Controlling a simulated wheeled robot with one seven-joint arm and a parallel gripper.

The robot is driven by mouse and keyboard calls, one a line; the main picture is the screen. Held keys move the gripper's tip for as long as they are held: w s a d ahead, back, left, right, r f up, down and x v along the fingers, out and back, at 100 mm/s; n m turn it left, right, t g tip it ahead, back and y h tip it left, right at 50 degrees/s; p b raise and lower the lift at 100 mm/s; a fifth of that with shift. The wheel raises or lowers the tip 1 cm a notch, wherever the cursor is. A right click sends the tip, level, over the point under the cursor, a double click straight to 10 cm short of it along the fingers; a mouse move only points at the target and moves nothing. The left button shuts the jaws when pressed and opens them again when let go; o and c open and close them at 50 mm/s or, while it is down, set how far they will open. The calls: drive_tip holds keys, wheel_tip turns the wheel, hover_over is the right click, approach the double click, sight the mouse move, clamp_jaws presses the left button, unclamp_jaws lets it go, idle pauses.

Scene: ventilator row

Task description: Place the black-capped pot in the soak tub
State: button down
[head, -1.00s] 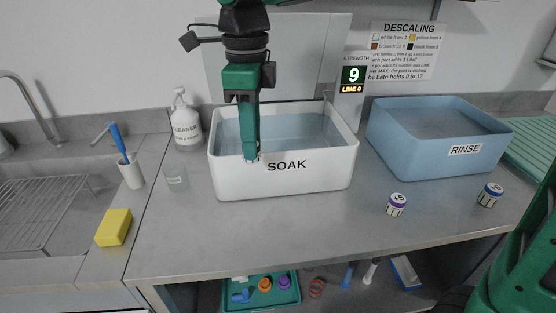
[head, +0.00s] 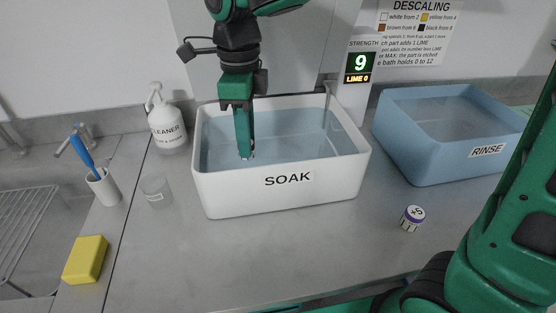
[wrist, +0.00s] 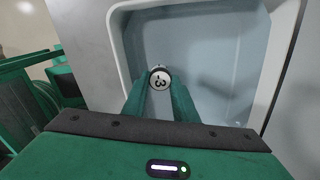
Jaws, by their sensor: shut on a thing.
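The white soak tub (head: 285,190) stands on the counter, with pale blue water (head: 290,140) inside. My gripper (head: 246,156) points down over the left part of the tub, inside its rim. In the wrist view my gripper (wrist: 160,92) is shut on a small round pot (wrist: 160,77) with a dark-edged cap and a white top bearing a 3. The pot is over the tub's interior. In the head view the pot is mostly hidden by the fingers, and its height above the water is hard to tell.
The blue rinse tub (head: 440,140) stands right of the soak tub. A purple-rimmed pot (head: 412,217) is on the counter. A cleaner bottle (head: 167,125), clear cup (head: 156,189) and yellow sponge (head: 86,259) are at left.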

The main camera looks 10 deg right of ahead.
drive_tip(key=w+d+f, duration=0.1)
drive_tip(key=d+f, duration=0.1)
drive_tip(key=d, duration=0.1)
drive_tip(key=w+d+f, duration=0.1)
drive_tip(key=d+f, duration=0.1)
drive_tip(key=d, duration=0.2)
drive_tip(key=w+d+f, duration=0.2)
drive_tip(key=d+f, duration=0.1)
drive_tip(key=shift+w+d, duration=0.1)
drive_tip(key=shift+d, duration=0.15)
drive_tip(key=shift+f, duration=1.85)
drive_tip(key=c, duration=1.4)
unclamp_jaws()
drive_tip(key=shift+f, duration=0.1)
drive_tip(key=shift+c, duration=0.2)
wheel_tip(320, 180, up, 12)
